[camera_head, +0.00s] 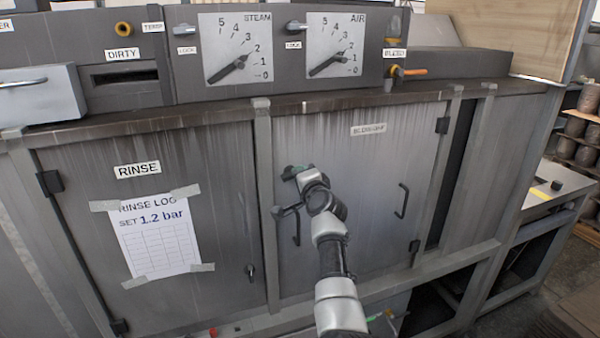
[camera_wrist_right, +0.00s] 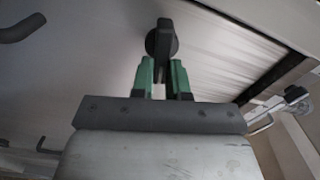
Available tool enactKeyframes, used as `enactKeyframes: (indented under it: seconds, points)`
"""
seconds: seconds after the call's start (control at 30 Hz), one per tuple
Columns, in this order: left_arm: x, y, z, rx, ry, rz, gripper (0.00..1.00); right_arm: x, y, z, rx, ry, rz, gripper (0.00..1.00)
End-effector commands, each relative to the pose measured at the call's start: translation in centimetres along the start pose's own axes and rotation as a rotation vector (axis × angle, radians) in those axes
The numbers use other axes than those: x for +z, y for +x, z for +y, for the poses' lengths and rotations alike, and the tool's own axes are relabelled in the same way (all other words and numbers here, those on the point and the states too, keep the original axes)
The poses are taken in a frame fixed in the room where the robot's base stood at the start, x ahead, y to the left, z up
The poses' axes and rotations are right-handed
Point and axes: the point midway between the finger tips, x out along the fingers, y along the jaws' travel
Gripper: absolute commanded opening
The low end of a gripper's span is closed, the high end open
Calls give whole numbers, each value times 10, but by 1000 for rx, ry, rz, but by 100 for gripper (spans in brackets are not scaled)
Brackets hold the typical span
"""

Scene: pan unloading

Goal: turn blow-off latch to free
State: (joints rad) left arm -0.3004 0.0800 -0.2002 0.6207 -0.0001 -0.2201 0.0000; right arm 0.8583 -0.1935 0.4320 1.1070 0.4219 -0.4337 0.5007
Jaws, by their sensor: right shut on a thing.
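The blow-off latch (camera_wrist_right: 164,38) shows in the right wrist view as a dark bar on a round base, standing out from the door face. My right gripper (camera_wrist_right: 164,75) is shut on the bar, one green finger on each side. In the head view my right gripper (camera_head: 297,171) is at the left part of the grey blow-off door (camera_head: 365,190), below and left of its label (camera_head: 368,129). The latch itself is mostly hidden there by my gripper and arm. My left gripper is not in view.
Bar handles (camera_head: 403,200) stick out from the blow-off door on the right and below my gripper. The rinse door (camera_head: 210,160) with a paper log is to the left. Steam (camera_head: 236,48) and air (camera_head: 336,44) dials are above.

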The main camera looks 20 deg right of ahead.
Motion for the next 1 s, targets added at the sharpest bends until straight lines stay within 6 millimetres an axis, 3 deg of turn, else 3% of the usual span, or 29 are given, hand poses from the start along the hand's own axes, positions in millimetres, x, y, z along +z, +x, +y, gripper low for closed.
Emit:
enactKeyframes:
  seconds: [0.4, 1.0]
  points:
    - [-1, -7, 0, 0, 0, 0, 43, 0, 0, 4, 0, 211, 1, 0]
    - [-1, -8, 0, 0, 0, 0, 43, 0, 0, 5, 0, 250, 1, 0]
